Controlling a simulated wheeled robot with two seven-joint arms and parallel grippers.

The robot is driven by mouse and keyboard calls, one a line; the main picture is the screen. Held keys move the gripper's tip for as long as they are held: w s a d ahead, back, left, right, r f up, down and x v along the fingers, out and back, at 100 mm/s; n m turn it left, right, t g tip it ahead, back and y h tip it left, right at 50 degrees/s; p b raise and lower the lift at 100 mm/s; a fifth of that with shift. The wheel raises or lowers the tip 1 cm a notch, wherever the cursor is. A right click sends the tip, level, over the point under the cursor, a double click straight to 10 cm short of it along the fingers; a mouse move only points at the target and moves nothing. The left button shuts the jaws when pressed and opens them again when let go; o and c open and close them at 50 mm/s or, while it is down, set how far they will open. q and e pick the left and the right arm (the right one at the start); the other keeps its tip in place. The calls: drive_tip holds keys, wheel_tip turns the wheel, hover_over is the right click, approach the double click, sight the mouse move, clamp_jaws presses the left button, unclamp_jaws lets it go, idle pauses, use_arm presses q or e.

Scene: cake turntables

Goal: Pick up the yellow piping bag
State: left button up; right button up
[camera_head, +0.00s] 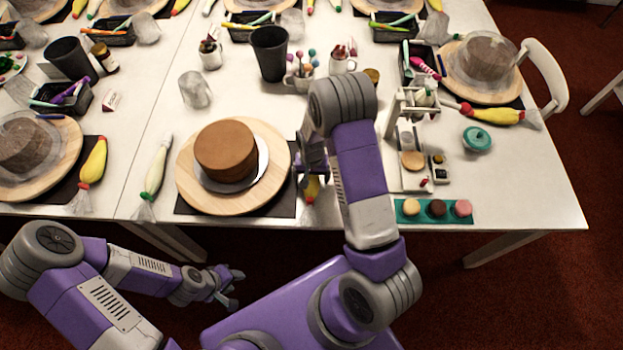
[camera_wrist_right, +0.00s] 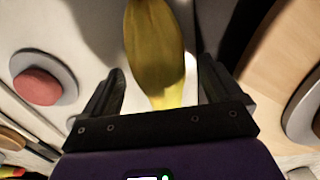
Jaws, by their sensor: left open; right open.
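A yellow piping bag (camera_head: 312,189) lies on the table right of the central cake turntable, mostly hidden by my right arm. In the right wrist view the bag (camera_wrist_right: 155,45) runs down the middle, between the two fingers of my right gripper (camera_wrist_right: 160,88). The right gripper is open with the bag between its fingers, and a gap shows on each side. In the head view the right gripper (camera_head: 313,165) is partly covered by its own arm. My left gripper (camera_head: 228,286) is open and empty, off the table's front edge.
A brown cake (camera_head: 226,151) stands on a wooden turntable (camera_head: 187,168) left of the right gripper. A teal tray (camera_head: 449,217) with small round sweets is to the right. Another yellow piping bag (camera_head: 93,160) and a pale green one (camera_head: 157,170) lie to the left.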

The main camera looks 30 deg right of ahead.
drive_tip(key=c, duration=0.8)
drive_tip(key=shift+o, duration=0.2)
drive_tip(key=shift+w, duration=0.1)
wheel_tip(320, 180, up, 10)
drive_tip(key=shift+r+p, duration=0.1)
drive_tip(key=shift+p, duration=0.75)
drive_tip(key=shift+o, duration=0.5)
